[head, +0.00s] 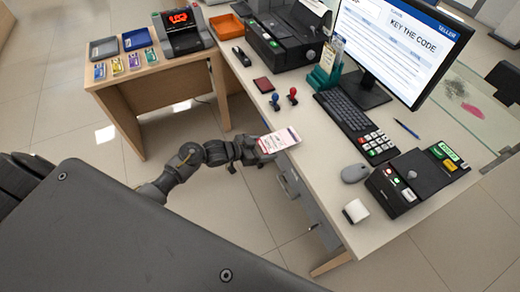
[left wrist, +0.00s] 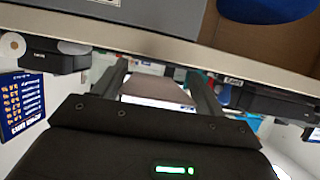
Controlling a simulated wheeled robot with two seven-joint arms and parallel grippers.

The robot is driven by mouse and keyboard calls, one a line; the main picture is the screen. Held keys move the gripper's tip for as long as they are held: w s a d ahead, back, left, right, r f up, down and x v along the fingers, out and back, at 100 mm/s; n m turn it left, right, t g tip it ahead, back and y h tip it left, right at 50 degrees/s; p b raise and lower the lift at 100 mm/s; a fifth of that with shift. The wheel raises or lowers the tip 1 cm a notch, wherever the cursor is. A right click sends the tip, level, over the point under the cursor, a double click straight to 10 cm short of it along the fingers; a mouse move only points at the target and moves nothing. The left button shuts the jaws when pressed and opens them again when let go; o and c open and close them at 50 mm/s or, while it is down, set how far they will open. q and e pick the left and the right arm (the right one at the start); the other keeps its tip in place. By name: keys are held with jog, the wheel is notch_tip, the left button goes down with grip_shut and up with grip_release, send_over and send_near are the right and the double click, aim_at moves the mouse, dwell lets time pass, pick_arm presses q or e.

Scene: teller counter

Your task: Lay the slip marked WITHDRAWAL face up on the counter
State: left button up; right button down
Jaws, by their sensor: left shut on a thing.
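A white slip (head: 279,140) with a dark coloured band and print shows in the head view at the near edge of the counter (head: 330,150). Its print is too small to read. My left gripper (head: 258,149) is shut on the slip's near end, and the slip sticks out past the fingers, overlapping the counter edge in the picture. I cannot tell whether it touches the counter top. In the left wrist view, a pale sheet (left wrist: 158,103) shows between the two fingers. My right gripper is in neither view.
Two stamps (head: 284,98) and a dark red pad (head: 263,84) stand beyond the slip. A keyboard (head: 345,110), a mouse (head: 355,173), a white block (head: 355,211) and a black device (head: 415,180) are to the right. The counter between slip and mouse is clear.

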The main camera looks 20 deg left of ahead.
pick_arm(q)
jog(key=shift+w+d+f+b, duration=0.75)
jog(key=shift+f+b, duration=0.2)
jog(key=shift+b, duration=0.2)
jog(key=shift+b+x, duration=0.55)
jog(key=shift+x, duration=0.6)
jog(key=shift+w, duration=0.15)
jog(key=o, duration=1)
jog(key=shift+c, duration=0.2)
jog(key=shift+a, duration=0.1)
jog(key=shift+r, duration=0.1)
